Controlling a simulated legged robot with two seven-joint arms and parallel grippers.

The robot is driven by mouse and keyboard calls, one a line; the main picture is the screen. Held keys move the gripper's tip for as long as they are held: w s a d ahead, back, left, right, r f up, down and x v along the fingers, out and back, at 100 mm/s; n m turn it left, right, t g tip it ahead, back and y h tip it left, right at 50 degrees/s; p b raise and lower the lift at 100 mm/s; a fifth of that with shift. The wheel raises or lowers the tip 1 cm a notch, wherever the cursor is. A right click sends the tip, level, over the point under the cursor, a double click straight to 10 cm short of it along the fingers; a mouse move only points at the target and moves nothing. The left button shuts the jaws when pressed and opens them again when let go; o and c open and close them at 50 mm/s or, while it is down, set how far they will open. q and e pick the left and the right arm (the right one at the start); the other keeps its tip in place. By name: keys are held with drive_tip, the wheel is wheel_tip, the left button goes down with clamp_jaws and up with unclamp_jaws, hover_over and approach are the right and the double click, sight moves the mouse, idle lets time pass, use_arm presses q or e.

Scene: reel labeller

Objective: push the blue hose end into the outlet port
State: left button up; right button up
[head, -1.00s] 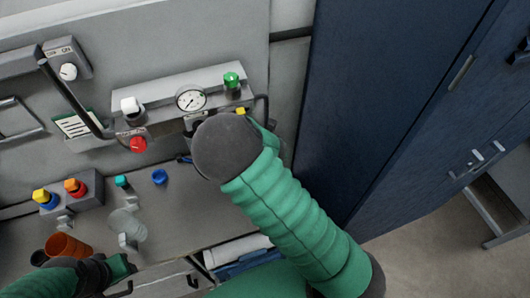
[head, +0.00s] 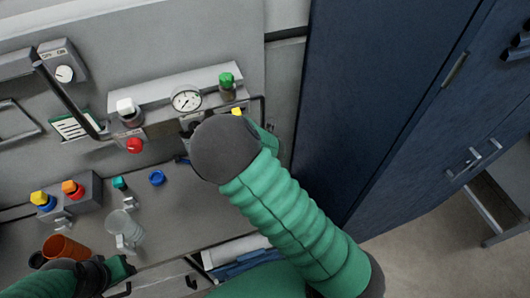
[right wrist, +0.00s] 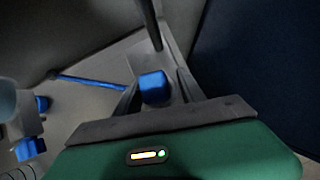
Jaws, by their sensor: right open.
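In the right wrist view a blue block-like hose end (right wrist: 154,88) sits between the fingertips of my right gripper (right wrist: 155,92). The fingers stand apart on either side of it. A thin blue hose (right wrist: 90,82) runs to the left from behind the left finger. In the head view a small blue piece of it (head: 182,160) shows beside my right forearm, which hides the right gripper. I cannot make out the outlet port for certain. My left gripper (head: 122,268) is at the lower left by the bench edge; its jaws are unclear.
A panel carries a gauge (head: 187,99), a green knob (head: 227,85) and a red knob (head: 135,145). The bench holds an orange cup (head: 66,248), a clear cup (head: 124,226), a blue ring (head: 157,178) and a valve block (head: 76,203). A dark blue cabinet (head: 375,90) stands to the right.

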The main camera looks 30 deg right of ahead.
use_arm(q)
drive_tip(key=shift+w+a, duration=0.1)
use_arm(e)
drive_tip(key=shift+a+f, duration=0.2)
drive_tip(key=shift+a, duration=0.25)
use_arm(q)
wheel_tip(320, 180, up, 2)
drive_tip(key=shift+w+r+p, duration=0.1)
drive_tip(key=shift+w+p, duration=0.05)
drive_tip(key=shift+p, duration=1.1)
use_arm(e)
drive_tip(key=v, duration=1.6)
drive_tip(key=shift+d+r, duration=0.3)
drive_tip(key=shift+r, duration=0.15)
use_arm(q)
drive_tip(key=shift+a, duration=0.25)
use_arm(e)
drive_tip(key=shift+s+a, duration=0.1)
drive_tip(key=shift+a, duration=0.05)
